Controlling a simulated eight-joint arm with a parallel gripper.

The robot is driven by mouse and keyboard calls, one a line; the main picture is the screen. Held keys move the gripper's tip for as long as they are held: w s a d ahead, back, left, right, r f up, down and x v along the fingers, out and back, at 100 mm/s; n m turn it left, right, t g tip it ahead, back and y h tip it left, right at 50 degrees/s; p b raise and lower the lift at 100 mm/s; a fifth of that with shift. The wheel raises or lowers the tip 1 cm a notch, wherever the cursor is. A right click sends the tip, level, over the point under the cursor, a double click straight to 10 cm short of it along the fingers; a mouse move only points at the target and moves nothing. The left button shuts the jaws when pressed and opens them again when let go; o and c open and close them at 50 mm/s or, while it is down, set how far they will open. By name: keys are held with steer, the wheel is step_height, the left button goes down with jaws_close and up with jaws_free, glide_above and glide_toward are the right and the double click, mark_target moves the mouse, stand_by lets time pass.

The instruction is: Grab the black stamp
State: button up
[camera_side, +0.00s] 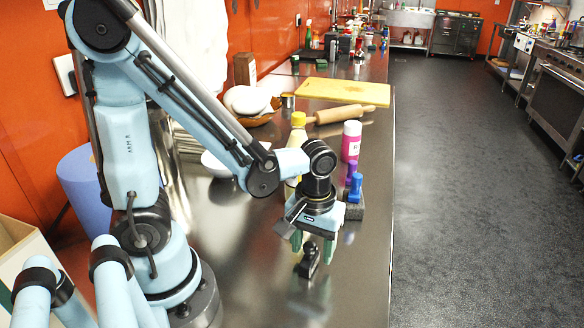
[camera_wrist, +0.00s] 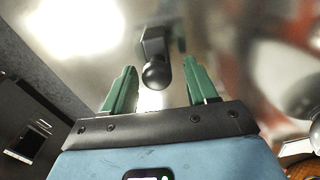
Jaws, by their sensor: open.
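The black stamp (camera_side: 308,262) stands on the shiny metal counter, directly below my gripper in the side view. It has a round knob handle and a block base. In the wrist view the stamp (camera_wrist: 155,70) shows between and beyond the green fingertips, its knob towards me. My gripper (camera_side: 314,244) points down, with its green fingers apart. In the wrist view my gripper (camera_wrist: 160,88) is open and empty, with gaps on both sides of the knob. I cannot tell exactly how far the fingertips are above the stamp.
Blue stamp (camera_side: 355,188) and purple stamp (camera_side: 350,172) stand close behind my gripper, by a dark block (camera_side: 353,210). The counter (camera_side: 350,285) is clear to the front right.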

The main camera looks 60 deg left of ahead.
steer(key=shift+f, duration=1.1)
steer(key=shift+c, duration=0.3)
steer(key=c, duration=1)
steer(key=shift+r, duration=0.2)
